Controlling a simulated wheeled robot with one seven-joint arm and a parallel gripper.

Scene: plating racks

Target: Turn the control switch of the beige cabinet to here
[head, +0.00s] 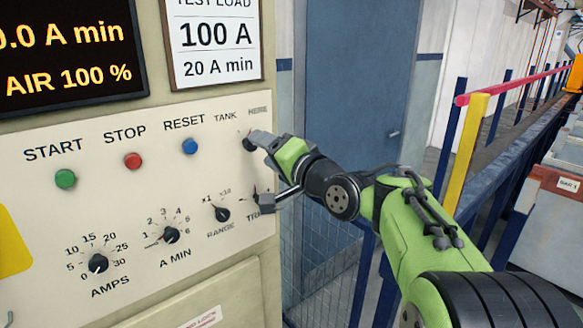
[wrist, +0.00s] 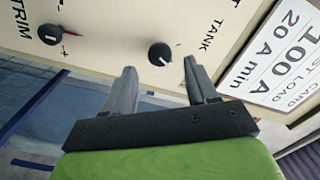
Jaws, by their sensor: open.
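The beige cabinet (head: 120,180) fills the left of the head view. Its control switch (head: 248,144) is a small black knob at the panel's upper right, below the labels TANK and HERE. The switch also shows in the wrist view (wrist: 159,54), just beyond and between the fingertips. My gripper (head: 259,138) is at the switch in the head view and partly covers it. In the wrist view my gripper (wrist: 160,68) is open, with a finger on either side of the knob's line. Contact and the pointer's exact direction cannot be told.
The TRIM knob (wrist: 48,34) is near the switch. START (head: 65,178), STOP (head: 133,160) and RESET (head: 190,146) buttons are left of it. AMPS (head: 98,263), A MIN (head: 171,235) and RANGE (head: 221,213) knobs sit lower. A yellow post (head: 465,150) and railing stand right.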

